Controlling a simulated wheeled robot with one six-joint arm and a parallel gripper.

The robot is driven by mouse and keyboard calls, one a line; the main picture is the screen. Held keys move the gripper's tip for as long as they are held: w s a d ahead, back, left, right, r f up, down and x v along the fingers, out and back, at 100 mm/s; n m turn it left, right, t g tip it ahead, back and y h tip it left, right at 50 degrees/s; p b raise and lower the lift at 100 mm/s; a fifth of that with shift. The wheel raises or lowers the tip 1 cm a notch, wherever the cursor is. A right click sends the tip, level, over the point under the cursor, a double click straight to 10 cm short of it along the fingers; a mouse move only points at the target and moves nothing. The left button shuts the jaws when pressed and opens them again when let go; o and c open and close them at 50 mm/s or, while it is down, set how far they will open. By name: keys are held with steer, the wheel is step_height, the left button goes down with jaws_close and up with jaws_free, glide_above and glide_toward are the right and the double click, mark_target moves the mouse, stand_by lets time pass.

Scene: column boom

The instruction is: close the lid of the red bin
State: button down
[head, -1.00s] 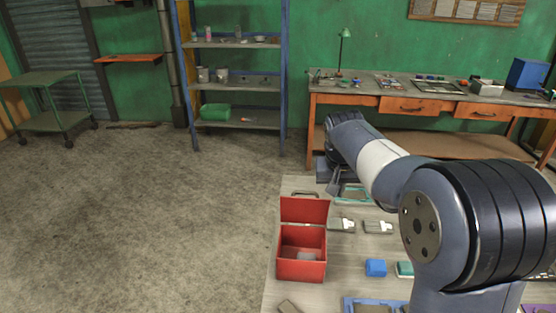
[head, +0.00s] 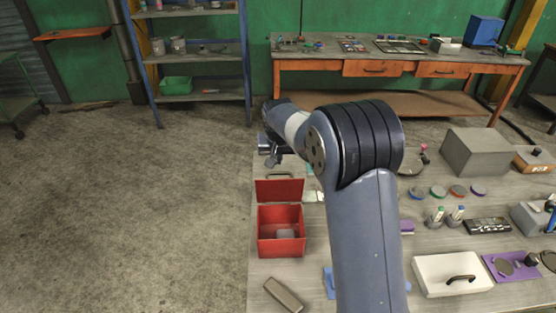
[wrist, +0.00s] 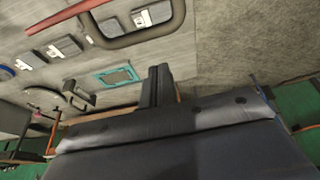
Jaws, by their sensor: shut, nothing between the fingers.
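The red bin (head: 281,246) stands on the near left part of the table in the head view. Its lid (head: 279,190) is open and stands about upright at the bin's far side, with a handle (head: 279,175) on its top edge. A small grey thing (head: 286,233) lies inside the bin. My gripper (head: 272,159) is just beyond and above the lid. In the wrist view my gripper's fingers (wrist: 158,72) are together and empty. The lid's handle (wrist: 130,38) looms close at the top of that view, apart from the fingers, with a strip of the red lid beside it.
A brown-grey block (head: 284,294) lies in front of the bin. My arm hides the table's middle. A white lidded box (head: 435,288) and a large grey box (head: 477,152) stand to the right. A teal frame (wrist: 118,76) lies beyond the handle. Open floor is to the left.

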mark_target(279, 185)
steer(key=shift+s+r+p, duration=0.15)
steer(key=shift+s+p, duration=0.25)
steer(key=shift+s, duration=1.25)
steer(key=shift+b, duration=0.3)
steer(key=shift+s+t+b, duration=0.3)
steer(key=shift+t+b, duration=0.3)
steer(key=shift+b, duration=0.5)
